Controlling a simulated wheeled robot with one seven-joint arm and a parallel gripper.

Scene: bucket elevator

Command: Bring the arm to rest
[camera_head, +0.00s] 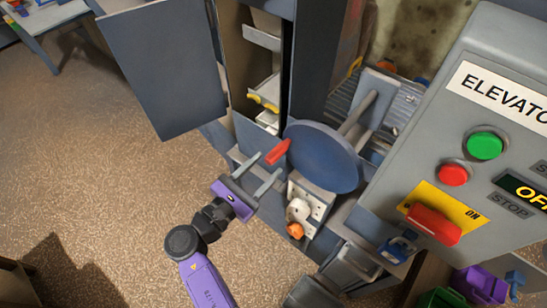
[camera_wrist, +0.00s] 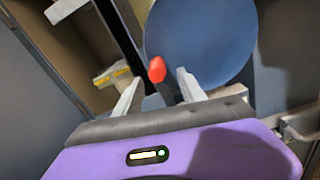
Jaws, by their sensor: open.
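My gripper (camera_head: 258,174) has a purple body and two grey fingers, and it is spread open in the head view. In the wrist view my gripper (camera_wrist: 158,88) also shows open. A red-tipped handle (camera_head: 278,152) stands just beyond the fingertips, beside the blue disc. In the wrist view the red tip (camera_wrist: 156,69) appears between the two fingers, with a grey stem below it. I cannot tell whether a finger touches it. My purple arm reaches up from the bottom of the head view.
A large blue disc (camera_head: 322,158) lies right of the gripper. An open grey door (camera_head: 165,66) stands to the upper left. A control panel (camera_head: 480,130) with green and red buttons, a red switch and an "OFF" display fills the right. Brown floor (camera_head: 90,160) is clear on the left.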

